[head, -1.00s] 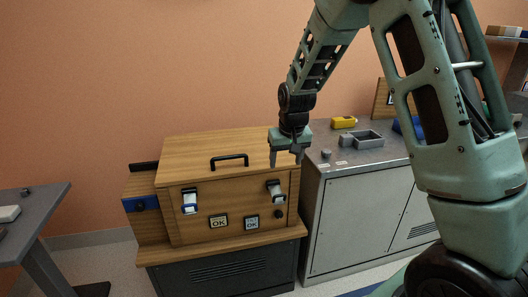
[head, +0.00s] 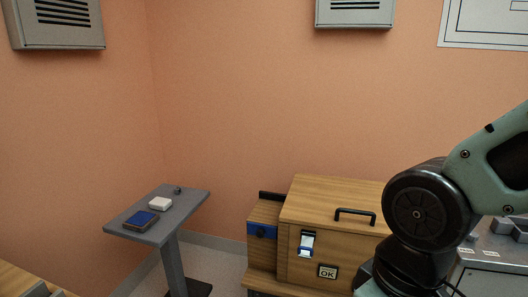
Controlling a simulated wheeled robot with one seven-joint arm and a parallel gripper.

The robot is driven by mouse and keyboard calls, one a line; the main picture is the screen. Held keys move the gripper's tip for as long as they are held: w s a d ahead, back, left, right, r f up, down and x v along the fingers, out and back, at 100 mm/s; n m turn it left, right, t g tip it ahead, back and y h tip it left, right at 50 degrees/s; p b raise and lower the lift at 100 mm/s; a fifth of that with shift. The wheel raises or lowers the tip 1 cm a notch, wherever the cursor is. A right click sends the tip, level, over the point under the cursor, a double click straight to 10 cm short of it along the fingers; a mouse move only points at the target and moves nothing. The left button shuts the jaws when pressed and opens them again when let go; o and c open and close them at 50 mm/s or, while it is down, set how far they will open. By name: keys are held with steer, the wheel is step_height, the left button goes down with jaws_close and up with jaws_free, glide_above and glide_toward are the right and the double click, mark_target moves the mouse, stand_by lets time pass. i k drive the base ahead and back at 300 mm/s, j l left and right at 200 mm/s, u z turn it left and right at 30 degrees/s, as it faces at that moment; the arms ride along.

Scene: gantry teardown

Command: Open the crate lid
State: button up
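The wooden crate (head: 296,266) stands at the lower right of the head view. Its lid (head: 327,190) lies flat and closed on top, with a black bar handle (head: 355,215). A metal latch (head: 307,243) with a blue and white part is on the left of the crate's front, above an OK plate (head: 327,271). The right part of the front is hidden behind my arm. My gripper is out of the picture below or behind the dark arm joint, so its state does not show.
A grey side table (head: 192,203) at left holds a white block (head: 160,203) and a blue-topped box (head: 140,220). A smaller wooden box with a blue band (head: 260,229) adjoins the crate's left side. A grey cabinet is partly visible at far right. Floor shows between table and crate.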

mark_target(338, 204)
steer(key=z, duration=0.55)
steer(key=i+j, duration=0.35)
steer(key=i, duration=0.15)
steer(key=i+j, duration=0.4)
steer(key=i, duration=0.15)
